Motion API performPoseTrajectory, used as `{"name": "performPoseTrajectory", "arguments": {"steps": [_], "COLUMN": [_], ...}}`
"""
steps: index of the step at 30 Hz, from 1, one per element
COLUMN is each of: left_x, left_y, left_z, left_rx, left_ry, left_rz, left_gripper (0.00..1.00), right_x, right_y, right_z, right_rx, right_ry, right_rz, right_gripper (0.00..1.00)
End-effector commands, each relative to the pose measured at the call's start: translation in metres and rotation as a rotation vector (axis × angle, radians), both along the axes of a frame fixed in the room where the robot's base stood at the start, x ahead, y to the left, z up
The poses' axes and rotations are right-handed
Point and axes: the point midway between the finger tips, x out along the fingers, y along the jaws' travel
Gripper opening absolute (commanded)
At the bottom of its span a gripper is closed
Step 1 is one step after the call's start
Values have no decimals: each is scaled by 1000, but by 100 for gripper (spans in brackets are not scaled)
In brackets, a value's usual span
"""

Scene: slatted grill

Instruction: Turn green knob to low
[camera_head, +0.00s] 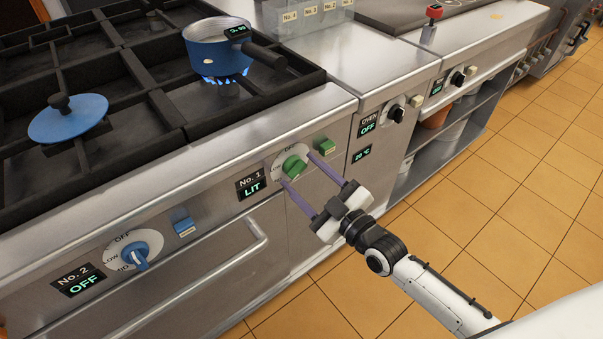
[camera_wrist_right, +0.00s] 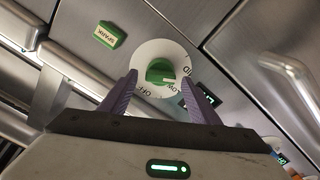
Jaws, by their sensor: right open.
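The green knob (camera_head: 295,166) sits on a white dial on the stove's front panel, beside the "No. 1" display (camera_head: 251,184), which reads LIT. The right wrist view also shows the knob (camera_wrist_right: 157,70), with OFF, LOW and MID printed around it. A pale mark on the knob faces the lower right there, roughly toward LOW. My right gripper (camera_head: 296,167) is open, its two purple fingers reaching to either side of the knob. I cannot tell whether they touch it. My left gripper is not in view.
A blue lid (camera_head: 68,121) lies on the grate. A green button (camera_head: 327,146) sits right of the knob, and a blue knob (camera_head: 134,256) marked "No. 2" OFF is left. An oven handle (camera_head: 185,285) juts out below.

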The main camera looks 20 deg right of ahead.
Motion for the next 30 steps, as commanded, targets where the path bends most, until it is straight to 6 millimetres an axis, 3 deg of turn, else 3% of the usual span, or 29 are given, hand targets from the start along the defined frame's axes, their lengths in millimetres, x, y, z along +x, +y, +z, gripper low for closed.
{"name": "performPoseTrajectory", "arguments": {"steps": [12,20,30], "left_x": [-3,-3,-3], "left_y": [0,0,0], "left_z": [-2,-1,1], "left_rx": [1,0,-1], "left_ry": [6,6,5], "left_rz": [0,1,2], "left_gripper": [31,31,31], "right_x": [11,10,10], "right_y": [4,4,4], "right_z": [0,0,0], "right_rx": [0,1,53], "right_ry": [0,1,21], "right_rz": [1,1,0], "right_gripper": [56,15,15]}}
